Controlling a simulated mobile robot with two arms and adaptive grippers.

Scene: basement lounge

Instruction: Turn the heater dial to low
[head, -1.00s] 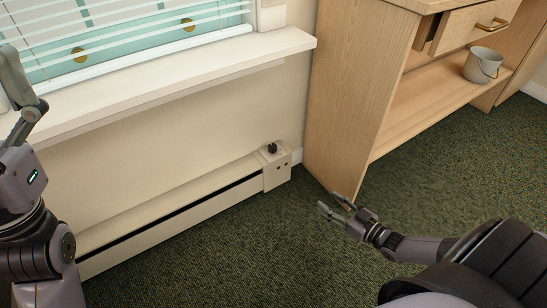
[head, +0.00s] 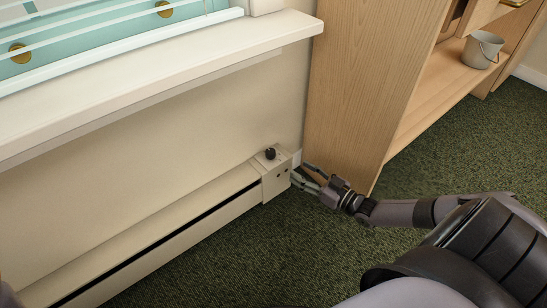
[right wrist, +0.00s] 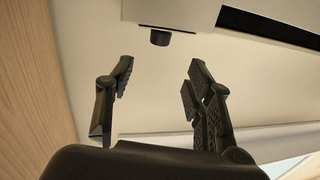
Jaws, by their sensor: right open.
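The heater (head: 165,238) is a long cream baseboard unit under the window sill. Its black dial (head: 270,153) sits on top of the end box at its right end. The dial also shows at the top of the right wrist view (right wrist: 160,38), ahead of the fingers. My right gripper (head: 302,176) is just right of the heater's end box, lower than the dial and apart from it. In the right wrist view its fingers (right wrist: 157,80) are spread with nothing between them. The dial's marks are too small to read. My left gripper is out of view.
The white window sill (head: 150,75) juts out above the heater. Green carpet (head: 260,250) lies clear in front.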

